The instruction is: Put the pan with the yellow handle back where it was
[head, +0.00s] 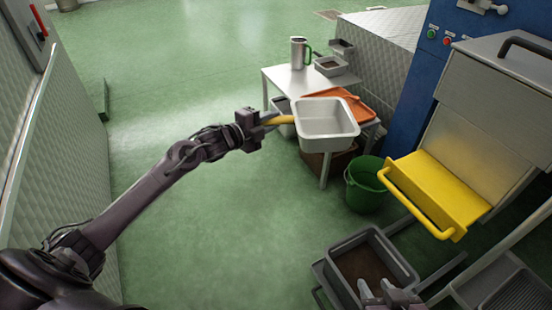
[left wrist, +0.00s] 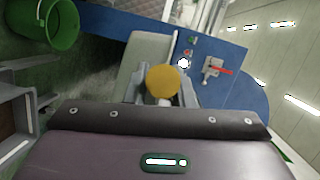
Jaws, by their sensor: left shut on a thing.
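My left gripper (head: 266,122) is shut on the yellow handle (head: 280,119) of a light grey rectangular pan (head: 326,132). The pan is roughly level, its open top facing up, and looks empty. It overlaps the near part of the small white table in the head view; I cannot tell whether it touches it. In the left wrist view the round yellow handle end (left wrist: 162,82) sits between the fingers, with the pan (left wrist: 148,52) behind it. My right gripper (head: 380,290) is at the bottom edge, fingers apart and empty, over a grey bin.
The white table (head: 283,77) holds an orange tray (head: 352,103), a steel jug (head: 298,52) with a green handle and small grey pans (head: 330,66). A green bucket (head: 364,190) stands on the floor beside a machine with a yellow flap (head: 440,190). The grey bin (head: 347,243) holds brown stuff.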

